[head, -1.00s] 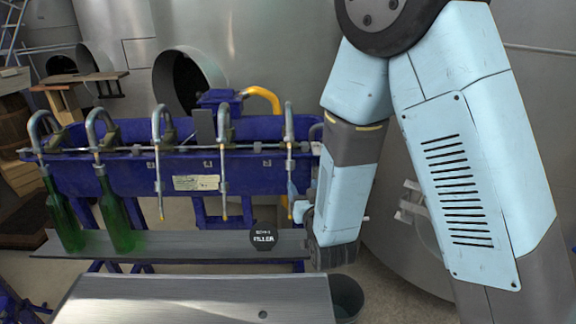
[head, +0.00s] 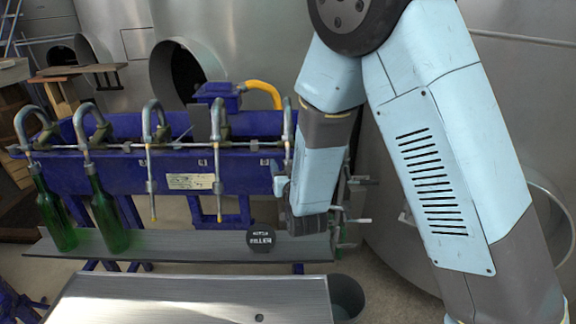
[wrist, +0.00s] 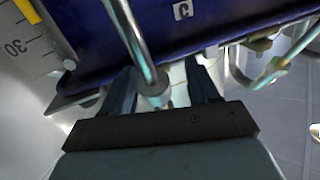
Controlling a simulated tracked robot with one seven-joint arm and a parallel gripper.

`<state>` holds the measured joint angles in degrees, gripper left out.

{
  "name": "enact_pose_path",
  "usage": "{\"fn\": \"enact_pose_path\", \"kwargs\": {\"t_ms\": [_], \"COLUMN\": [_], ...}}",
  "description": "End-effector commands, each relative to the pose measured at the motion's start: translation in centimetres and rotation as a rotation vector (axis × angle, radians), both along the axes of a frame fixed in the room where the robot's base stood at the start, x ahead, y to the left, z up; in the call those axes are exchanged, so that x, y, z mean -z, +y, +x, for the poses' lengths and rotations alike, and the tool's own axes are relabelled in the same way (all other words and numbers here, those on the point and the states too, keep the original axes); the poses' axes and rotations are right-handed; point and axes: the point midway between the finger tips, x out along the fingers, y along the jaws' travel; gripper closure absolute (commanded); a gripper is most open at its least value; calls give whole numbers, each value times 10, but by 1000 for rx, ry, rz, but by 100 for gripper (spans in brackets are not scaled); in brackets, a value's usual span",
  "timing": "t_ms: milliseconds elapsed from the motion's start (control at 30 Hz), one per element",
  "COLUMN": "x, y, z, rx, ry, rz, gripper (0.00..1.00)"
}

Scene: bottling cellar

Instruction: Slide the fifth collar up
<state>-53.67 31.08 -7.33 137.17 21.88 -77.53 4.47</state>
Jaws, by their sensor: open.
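The fifth spout (head: 287,120) hangs at the right end of the blue filler. Its lower part is hidden behind my gripper (head: 281,178) in the head view. In the wrist view, its pipe (wrist: 128,38) comes down to a wider metal collar (wrist: 153,84). My gripper (wrist: 162,86) is open, with one dark finger on each side of this collar. I cannot tell whether the fingers touch it. The third spout's collar (head: 151,187) and the fourth spout's collar (head: 217,187) sit low on their tubes.
Green bottles (head: 56,212) (head: 108,216) stand under the first two spouts on a grey shelf (head: 185,243). Taps (wrist: 275,68) are right of the gripper.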

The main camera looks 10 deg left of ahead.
Motion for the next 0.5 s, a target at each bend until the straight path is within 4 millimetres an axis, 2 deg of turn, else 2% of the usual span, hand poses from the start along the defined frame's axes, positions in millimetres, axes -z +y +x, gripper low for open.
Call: {"fn": "enact_pose_path", "kwargs": {"t_ms": [167,500], "x": [0,0], "y": [-6,-9], "z": [4,6], "rx": [10,15], "ry": [0,0], "rz": [0,0], "gripper": [41,74]}}
